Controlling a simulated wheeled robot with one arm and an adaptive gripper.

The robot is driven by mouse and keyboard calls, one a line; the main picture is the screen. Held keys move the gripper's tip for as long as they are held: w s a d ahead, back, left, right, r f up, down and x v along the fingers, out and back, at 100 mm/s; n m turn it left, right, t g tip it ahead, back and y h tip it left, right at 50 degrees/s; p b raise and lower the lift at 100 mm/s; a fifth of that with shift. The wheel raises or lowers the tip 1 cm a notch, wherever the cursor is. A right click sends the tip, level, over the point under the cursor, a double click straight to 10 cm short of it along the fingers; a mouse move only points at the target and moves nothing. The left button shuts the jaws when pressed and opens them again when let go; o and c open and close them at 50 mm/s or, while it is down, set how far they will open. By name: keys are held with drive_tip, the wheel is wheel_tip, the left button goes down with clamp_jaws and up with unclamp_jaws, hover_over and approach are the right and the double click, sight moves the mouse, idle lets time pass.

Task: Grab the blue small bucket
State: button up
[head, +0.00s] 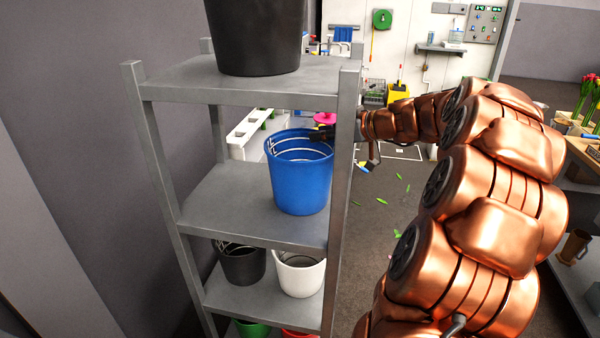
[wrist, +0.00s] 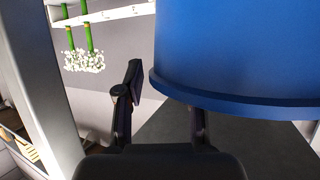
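The blue bucket (head: 300,180) stands upright on the middle shelf of a grey rack, with its handle lying at the rim. It also fills the upper right of the wrist view (wrist: 240,50), with its rim edge lowest in the picture. My gripper (head: 322,133) is at the bucket's right rim, partly hidden by the rack's post. In the wrist view my gripper (wrist: 165,108) has its fingers spread apart. The left finger is beside the bucket with a small gap. The right finger's end is hidden behind the rim. I cannot tell whether either finger touches the bucket.
The rack's front right post (head: 344,200) stands close to my wrist. A large black bucket (head: 255,35) is on the top shelf. A black bucket (head: 242,265) and a white bucket (head: 299,275) are on the shelf below. Free shelf lies left of the blue bucket.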

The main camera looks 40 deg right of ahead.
drive_tip(key=shift+x, duration=0.8)
drive_tip(key=shift+r, duration=0.1)
clamp_jaws()
